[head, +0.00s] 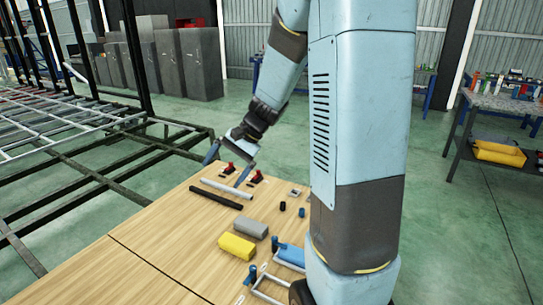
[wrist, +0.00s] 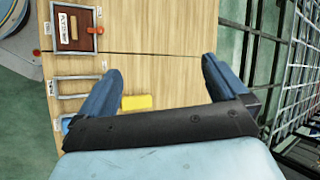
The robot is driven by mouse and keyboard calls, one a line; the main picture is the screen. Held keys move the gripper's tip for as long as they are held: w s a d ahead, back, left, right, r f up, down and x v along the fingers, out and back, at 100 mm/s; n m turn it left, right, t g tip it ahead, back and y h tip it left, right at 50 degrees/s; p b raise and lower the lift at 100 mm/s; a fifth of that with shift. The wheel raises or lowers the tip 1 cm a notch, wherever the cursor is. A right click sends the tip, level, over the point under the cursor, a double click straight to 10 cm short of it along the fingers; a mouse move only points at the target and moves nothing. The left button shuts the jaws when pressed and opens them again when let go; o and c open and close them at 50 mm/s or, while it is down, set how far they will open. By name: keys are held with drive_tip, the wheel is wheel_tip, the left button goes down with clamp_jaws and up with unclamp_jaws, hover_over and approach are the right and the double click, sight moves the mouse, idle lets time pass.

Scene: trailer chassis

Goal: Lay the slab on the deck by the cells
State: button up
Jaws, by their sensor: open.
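My gripper (head: 221,174) is open and empty above the far part of the wooden deck (head: 125,262). In the wrist view its two fingers (wrist: 162,68) stand wide apart over bare wood. Grey-framed cells lie along the deck's left side there. One cell (wrist: 54,89) shows bare wood inside. Another holds a dark brown flat piece (wrist: 75,37) with a label; I cannot tell if this is the slab. A yellow block (head: 237,246) lies beside a grey block (head: 250,227). A blue block (head: 291,254) lies near a frame at the front.
A grey tube (head: 228,189) and a black tube (head: 215,198) lie on the deck below my gripper. Red-and-black clamps (head: 255,177) and small dark cylinders (head: 283,206) stand nearby. A dark metal chassis frame (head: 90,172) borders the deck at left. The deck's near-left area is clear.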

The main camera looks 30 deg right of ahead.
drive_tip(key=s+d+r+n+t+h, duration=0.1)
drive_tip(key=s+r+n+t+h, duration=0.1)
drive_tip(key=s+r, duration=0.4)
drive_tip(key=s+d+r+n+t+h, duration=0.2)
drive_tip(key=s+r+n+h, duration=0.3)
drive_tip(key=s, duration=0.9)
drive_tip(key=shift+s+d+r+t+h, duration=0.25)
drive_tip(key=shift+s+r+t+h, duration=0.05)
drive_tip(key=shift+r, duration=0.5)
drive_tip(key=shift+w, duration=0.1)
